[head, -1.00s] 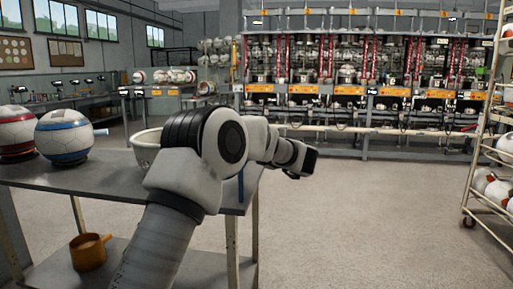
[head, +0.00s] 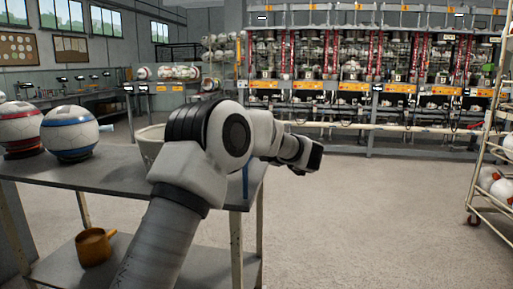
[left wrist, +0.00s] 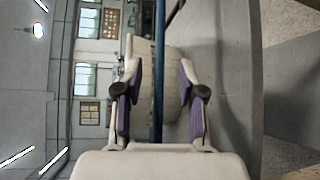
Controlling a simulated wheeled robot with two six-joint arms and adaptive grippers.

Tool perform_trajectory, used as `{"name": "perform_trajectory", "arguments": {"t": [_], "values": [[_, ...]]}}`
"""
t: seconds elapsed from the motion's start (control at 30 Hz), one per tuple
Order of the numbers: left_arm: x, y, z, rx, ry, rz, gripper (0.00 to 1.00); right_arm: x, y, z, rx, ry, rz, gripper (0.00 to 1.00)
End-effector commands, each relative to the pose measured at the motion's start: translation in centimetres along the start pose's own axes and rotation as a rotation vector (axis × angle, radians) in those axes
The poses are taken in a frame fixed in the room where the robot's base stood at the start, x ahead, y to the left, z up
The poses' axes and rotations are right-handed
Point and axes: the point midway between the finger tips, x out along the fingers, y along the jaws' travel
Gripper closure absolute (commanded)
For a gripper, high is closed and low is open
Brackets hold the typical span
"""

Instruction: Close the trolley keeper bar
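A pale wheeled trolley (head: 490,165) with white balls (head: 493,178) on its shelves stands at the far right of the head view, cut off by the frame edge. I cannot make out its keeper bar. My right gripper is not in view.
A grey table (head: 60,181) at left carries a red-and-white ball (head: 20,128), a blue-and-white ball (head: 69,130) and a white bowl (head: 146,142). An orange pot (head: 95,247) sits on its lower shelf. Clear floor (head: 370,215) lies between table and trolley; machines (head: 350,90) line the back.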

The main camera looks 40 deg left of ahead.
Motion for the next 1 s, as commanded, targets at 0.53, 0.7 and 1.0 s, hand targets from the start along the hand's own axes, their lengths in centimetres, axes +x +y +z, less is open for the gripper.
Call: {"name": "perform_trajectory", "arguments": {"t": [0.53,0.7,1.0], "values": [[-11.1,0.1,0.0,0.000,0.000,0.002,0.61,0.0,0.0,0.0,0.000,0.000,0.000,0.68],[-11.4,0.1,0.0,-0.001,0.000,0.001,0.61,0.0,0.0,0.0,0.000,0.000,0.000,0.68],[-11.3,0.0,0.0,-0.001,0.001,0.001,0.61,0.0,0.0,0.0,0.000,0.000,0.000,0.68]]}}
